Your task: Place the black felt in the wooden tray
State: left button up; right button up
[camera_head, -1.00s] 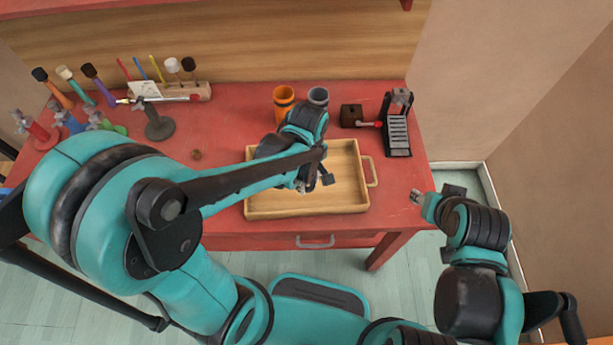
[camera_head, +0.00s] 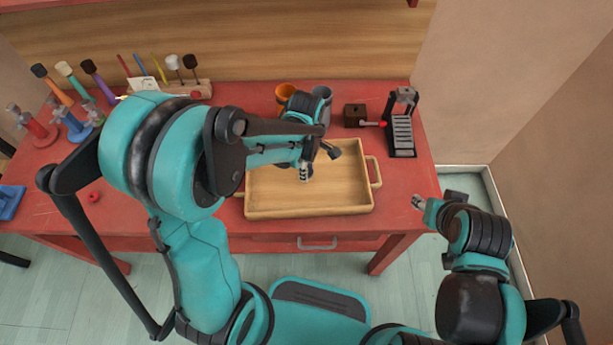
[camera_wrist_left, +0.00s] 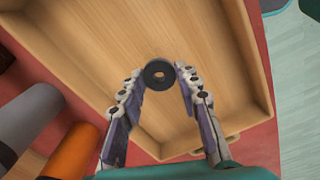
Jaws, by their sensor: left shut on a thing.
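The black felt is a small dark ring (camera_wrist_left: 149,70) with a central hole, pinched between the fingertips of my left gripper (camera_wrist_left: 158,73) in the left wrist view. The wooden tray (camera_head: 310,211) is light, rectangular and has side handles. Its floor (camera_wrist_left: 200,35) lies beneath the felt in the left wrist view, and no other thing shows in it. In the head view my left gripper (camera_head: 304,172) points down over the tray's middle; I cannot make out the felt there. My right gripper (camera_head: 419,203) hangs off the table's right edge, too small to read its jaws.
An orange cup (camera_head: 285,95) and a grey cup (camera_head: 322,93) stand just behind the tray, close to my left wrist. A dark block (camera_head: 354,115) and a black rack (camera_head: 402,136) stand at the back right. Pegs and a tool holder (camera_head: 180,93) crowd the back left.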

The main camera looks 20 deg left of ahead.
pick_arm(q)
notch_tip(320, 180, down, 4)
jog(key=shift+w+f+b, duration=0.15)
jog(key=shift+b, duration=0.8)
jog(key=shift+f, duration=0.15)
jog(key=o, duration=0.7)
